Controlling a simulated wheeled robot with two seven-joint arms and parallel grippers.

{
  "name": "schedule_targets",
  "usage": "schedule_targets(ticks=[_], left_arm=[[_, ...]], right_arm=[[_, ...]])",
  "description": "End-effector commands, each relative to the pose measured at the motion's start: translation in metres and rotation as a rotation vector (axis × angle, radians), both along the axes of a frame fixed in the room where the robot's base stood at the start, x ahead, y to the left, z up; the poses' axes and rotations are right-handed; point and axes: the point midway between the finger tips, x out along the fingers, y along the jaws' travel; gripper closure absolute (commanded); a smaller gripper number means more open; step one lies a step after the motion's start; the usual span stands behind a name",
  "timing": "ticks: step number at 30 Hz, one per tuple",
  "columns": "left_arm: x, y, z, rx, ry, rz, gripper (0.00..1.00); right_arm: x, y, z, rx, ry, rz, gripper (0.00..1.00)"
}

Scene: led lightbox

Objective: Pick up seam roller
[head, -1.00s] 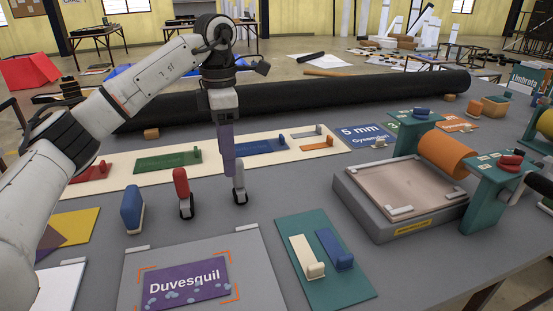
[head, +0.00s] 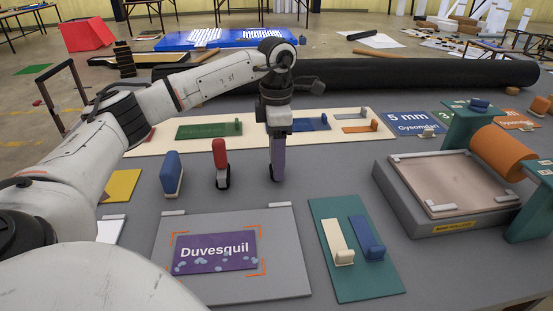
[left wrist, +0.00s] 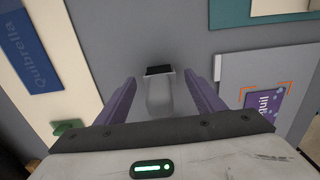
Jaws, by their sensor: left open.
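A light grey hand tool (left wrist: 159,96) with a black end stands on the grey table between the fingers of my left gripper (left wrist: 160,79) in the left wrist view. It looks like a small roller. The purple fingers are open, one on each side, with gaps to the tool. In the head view my left gripper (head: 278,178) points straight down at table level and hides this tool. A red-handled tool with a dark wheel (head: 221,163) stands upright just left of it. I cannot tell by sight which one is called the seam roller. My right gripper is not in view.
A blue block-shaped tool (head: 172,173) stands further left. The grey Duvesquil board (head: 285,270) and a teal board (head: 332,285) lie in front. A cream sample strip (head: 160,148) runs behind. A grey roller press (head: 405,205) stands at the right.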

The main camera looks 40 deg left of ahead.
Motion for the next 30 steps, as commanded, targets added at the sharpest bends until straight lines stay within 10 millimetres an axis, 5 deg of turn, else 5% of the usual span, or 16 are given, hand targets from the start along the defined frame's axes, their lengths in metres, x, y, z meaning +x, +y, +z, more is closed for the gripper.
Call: schedule_targets(ticks=[7, 15, 23, 30], left_arm=[[0.0, 0.0, -0.003, -0.001, -0.001, 0.0, 0.38], [0.0, 0.0, -0.002, -0.001, -0.001, 0.0, 0.81], [0.0, 0.0, 0.0, 0.0, -0.002, 0.0, 0.82], [0.002, -0.001, 0.036, -0.003, -0.007, -0.001, 0.82]], right_arm=[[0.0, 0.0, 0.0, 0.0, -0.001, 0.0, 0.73], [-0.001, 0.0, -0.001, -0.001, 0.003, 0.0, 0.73], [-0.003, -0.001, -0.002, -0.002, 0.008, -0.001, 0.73], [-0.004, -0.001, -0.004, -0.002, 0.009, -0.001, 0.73]])
